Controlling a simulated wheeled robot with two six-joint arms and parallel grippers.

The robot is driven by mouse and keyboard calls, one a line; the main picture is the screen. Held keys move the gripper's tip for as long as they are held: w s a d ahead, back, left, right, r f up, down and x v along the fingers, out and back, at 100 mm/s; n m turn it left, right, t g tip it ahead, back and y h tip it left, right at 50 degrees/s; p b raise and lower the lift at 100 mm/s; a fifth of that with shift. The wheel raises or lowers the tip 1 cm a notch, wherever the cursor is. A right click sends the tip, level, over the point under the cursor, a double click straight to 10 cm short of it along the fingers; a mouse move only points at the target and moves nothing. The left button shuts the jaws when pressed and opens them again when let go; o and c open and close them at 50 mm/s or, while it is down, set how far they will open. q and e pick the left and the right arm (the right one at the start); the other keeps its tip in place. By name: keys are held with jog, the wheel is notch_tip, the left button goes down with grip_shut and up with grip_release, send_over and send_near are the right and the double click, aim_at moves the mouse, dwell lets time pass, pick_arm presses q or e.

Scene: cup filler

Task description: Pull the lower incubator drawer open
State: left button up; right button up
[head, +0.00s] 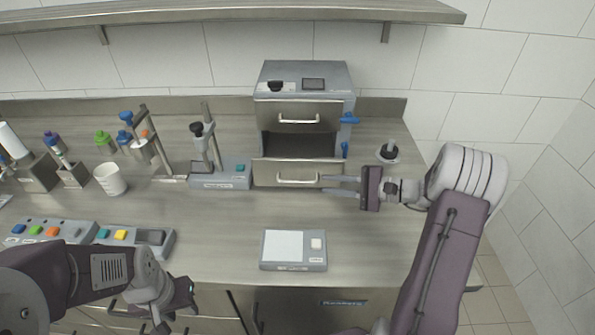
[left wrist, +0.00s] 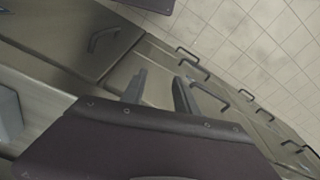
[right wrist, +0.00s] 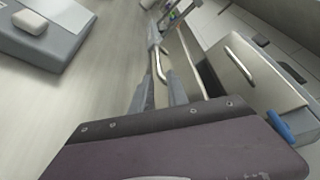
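The grey incubator (head: 330,76) stands at the back of the counter. Its lower drawer (head: 262,172) has a bar handle (head: 297,181). A dark opening shows above the lower drawer front, which appears to stand forward of the upper drawer (head: 275,108). My right gripper (head: 324,185) is open, fingers pointing left, with its tips beside the handle's right end. In the right wrist view the lower handle (right wrist: 159,66) lies just beyond and between the parted fingertips; contact cannot be told. My left gripper (head: 172,318) is open and empty, low at the counter's front; its parted fingers show in the left wrist view (left wrist: 160,90).
A scale (head: 290,265) sits on the counter in front of the incubator. A stirrer stand (head: 222,178) is left of it, with a white cup (head: 110,179) and button panels (head: 135,240) further left. Blue parts (head: 349,118) stick out on the incubator's right side.

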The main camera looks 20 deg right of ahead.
aim_at(308, 183)
jog(key=shift+s+a+r, duration=0.1)
jog(key=shift+s+a, duration=0.1)
jog(key=shift+a, duration=0.1)
jog(key=x, duration=0.8)
jog(key=shift+a, duration=0.2)
jog(key=shift+w, duration=0.1)
grip_shut()
dwell(0.7)
